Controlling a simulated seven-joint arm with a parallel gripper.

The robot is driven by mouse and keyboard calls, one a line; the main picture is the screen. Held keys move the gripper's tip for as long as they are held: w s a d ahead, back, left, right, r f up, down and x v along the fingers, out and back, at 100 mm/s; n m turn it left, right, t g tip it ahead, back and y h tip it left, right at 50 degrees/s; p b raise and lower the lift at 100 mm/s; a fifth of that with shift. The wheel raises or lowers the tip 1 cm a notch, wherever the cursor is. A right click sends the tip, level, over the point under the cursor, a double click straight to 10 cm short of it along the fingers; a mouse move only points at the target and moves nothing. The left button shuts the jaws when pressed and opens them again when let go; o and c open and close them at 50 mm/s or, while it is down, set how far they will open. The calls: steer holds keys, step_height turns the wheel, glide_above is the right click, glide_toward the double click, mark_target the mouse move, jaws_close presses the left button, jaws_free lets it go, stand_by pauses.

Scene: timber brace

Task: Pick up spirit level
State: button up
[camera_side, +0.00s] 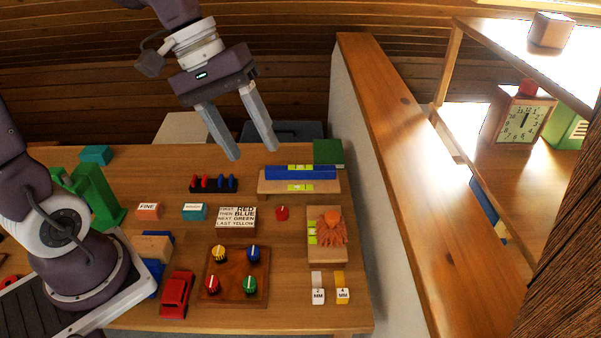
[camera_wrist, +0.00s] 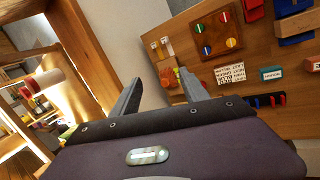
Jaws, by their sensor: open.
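The spirit level looks to be the blue bar (camera_side: 318,173) with yellow-green vials, at the back right of the table in the side view. It lies along the back of a pale wooden block (camera_side: 267,187), which has a yellow-green vial on its front. My gripper (camera_side: 255,154) is open and empty, fingers pointing down, above the table's back edge and left of the blue bar in the picture. In the wrist view my gripper (camera_wrist: 160,91) shows two spread fingers with nothing between them. I cannot make out the blue bar there.
A dark green block (camera_side: 328,151) stands behind the bar's right end. A rack of red and blue pieces (camera_side: 213,186) is to its left. A printed sign (camera_side: 236,217), red knob (camera_side: 282,213) and wooden block with orange tuft (camera_side: 327,252) lie in front. A wooden-topped wall (camera_side: 395,130) borders the right.

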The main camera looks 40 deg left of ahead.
steer(key=w+a+f+n+h, duration=0.4)
steer(key=w+f+n, duration=0.2)
steer(key=w, duration=0.5)
steer(key=n+t+h, duration=0.1)
steer(key=n+t, duration=0.7)
steer(key=n, duration=0.6)
glide_toward(293, 168)
steer(key=x, duration=0.3)
steer(key=shift+w+d, duration=0.15)
steer(key=shift+w, duration=0.25)
steer(key=x, duration=0.6)
steer(key=shift+w+d+f, duration=0.1)
steer(key=shift+d+f, duration=0.15)
steer(key=shift+f, duration=0.05)
steer(key=shift+w, duration=0.1)
jaws_close()
